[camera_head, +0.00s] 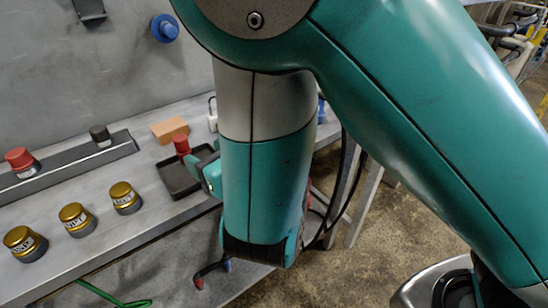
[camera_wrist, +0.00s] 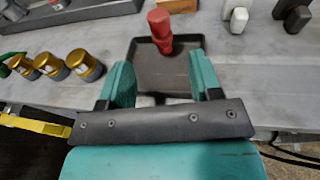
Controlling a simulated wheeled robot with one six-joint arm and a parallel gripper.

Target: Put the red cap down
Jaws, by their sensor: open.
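The red cap (camera_wrist: 160,24) stands in a shallow dark tray (camera_wrist: 150,78) on the grey bench, near the tray's far edge. In the head view, the red cap (camera_head: 181,143) shows at the back of the dark tray (camera_head: 176,188), left of my arm. My gripper (camera_wrist: 162,80) is open, its two teal fingers spread over the near part of the tray. The cap is beyond the fingertips with nothing visible between the fingers. In the head view my gripper (camera_head: 208,172) is partly hidden by my arm.
Several gold-lidded jars (camera_head: 74,218) stand on the bench to the left. A dark rack (camera_head: 70,165) behind them holds a red-topped jar (camera_head: 20,162) and a black-topped piece (camera_head: 100,135). An orange block (camera_head: 169,129) lies behind the tray.

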